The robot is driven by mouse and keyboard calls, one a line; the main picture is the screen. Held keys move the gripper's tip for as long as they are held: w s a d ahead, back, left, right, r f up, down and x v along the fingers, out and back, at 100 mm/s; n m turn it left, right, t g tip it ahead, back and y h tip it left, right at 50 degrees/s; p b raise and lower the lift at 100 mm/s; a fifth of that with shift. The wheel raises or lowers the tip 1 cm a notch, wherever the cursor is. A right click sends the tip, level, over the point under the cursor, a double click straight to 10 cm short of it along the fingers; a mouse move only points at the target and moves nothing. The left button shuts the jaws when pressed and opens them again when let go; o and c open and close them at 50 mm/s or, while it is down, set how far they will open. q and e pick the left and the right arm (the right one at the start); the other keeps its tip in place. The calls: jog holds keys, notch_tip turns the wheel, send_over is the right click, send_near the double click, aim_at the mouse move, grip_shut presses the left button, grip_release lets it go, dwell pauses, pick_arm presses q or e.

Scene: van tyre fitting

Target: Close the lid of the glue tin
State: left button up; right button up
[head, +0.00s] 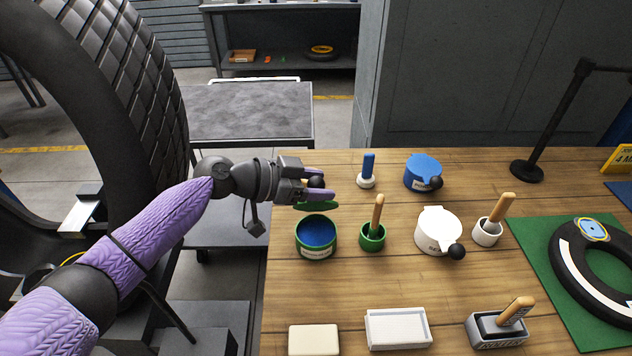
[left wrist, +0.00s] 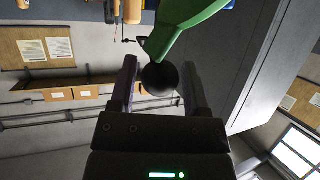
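A green tin (head: 317,238) with a blue inside stands at the left of the wooden table, its top open. Its green lid (head: 318,206) stands raised at the tin's far edge; it also shows in the left wrist view (left wrist: 188,28). A black ball knob (left wrist: 160,79) sits on the lid. My left gripper (head: 318,183) is open with its fingers on either side of the knob; a thin gap shows beside the ball. The tin's label is too small to read. My right gripper is out of view.
A green pot with a brush (head: 372,236) stands just right of the tin. A white lidded tin (head: 437,228), a blue lidded tin (head: 420,171) and a white brush pot (head: 487,232) stand further right. Boxes (head: 398,328) line the front. A large tyre (head: 150,75) rises at left.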

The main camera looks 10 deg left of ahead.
pick_arm(q)
grip_shut()
dwell(1.1)
